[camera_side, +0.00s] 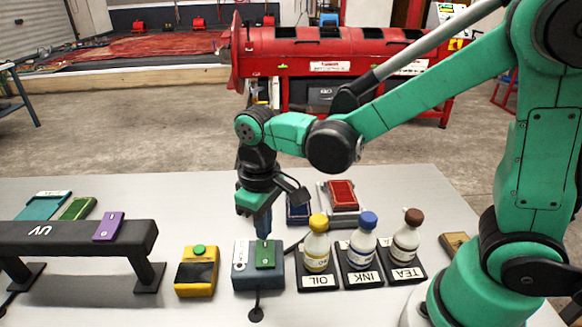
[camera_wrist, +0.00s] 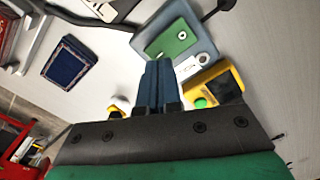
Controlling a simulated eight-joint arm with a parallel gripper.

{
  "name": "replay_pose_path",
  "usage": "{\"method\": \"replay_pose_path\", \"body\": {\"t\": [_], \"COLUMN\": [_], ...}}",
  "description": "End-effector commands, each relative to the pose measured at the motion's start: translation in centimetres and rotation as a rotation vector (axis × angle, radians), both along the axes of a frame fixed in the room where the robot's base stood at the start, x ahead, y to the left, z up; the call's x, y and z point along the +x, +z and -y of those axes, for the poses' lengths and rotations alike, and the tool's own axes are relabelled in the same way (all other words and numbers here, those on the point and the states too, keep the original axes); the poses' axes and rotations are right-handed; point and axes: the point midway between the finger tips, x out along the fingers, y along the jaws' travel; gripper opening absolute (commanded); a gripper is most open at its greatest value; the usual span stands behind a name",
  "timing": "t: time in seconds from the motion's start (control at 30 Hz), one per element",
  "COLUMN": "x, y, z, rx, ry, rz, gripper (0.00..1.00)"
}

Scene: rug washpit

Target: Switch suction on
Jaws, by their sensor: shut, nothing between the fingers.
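A blue-grey box (camera_side: 243,278) stands on the table, with a green rocker (camera_side: 265,259) on the right part of its top. The box (camera_wrist: 205,46) and its green rocker (camera_wrist: 172,43) also show in the wrist view; no label naming suction is readable. My gripper (camera_side: 264,234) is shut and empty, pointing down at the back end of the green rocker. I cannot tell whether the fingertips touch it. In the wrist view, the closed blue fingers (camera_wrist: 159,66) reach the near edge of the box and hide part of it.
A yellow box with a green button (camera_side: 197,272) stands left of the blue-grey box. Bottles of oil (camera_side: 316,250), ink (camera_side: 363,244) and tea (camera_side: 406,240) stand to its right. A dark UV bench (camera_side: 60,237) with a purple rocker (camera_side: 108,227) is at the left.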

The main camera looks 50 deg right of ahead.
Motion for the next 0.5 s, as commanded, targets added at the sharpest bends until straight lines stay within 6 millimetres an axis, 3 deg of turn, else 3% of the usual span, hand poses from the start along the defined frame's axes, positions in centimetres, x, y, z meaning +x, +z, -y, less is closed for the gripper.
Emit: {"method": "replay_pose_path", "body": {"t": [0.5], "x": [0.04], "y": [-0.67], "z": [-0.01], "rx": [0.0], "ry": [0.0], "rz": [0.0], "gripper": [0.0]}}
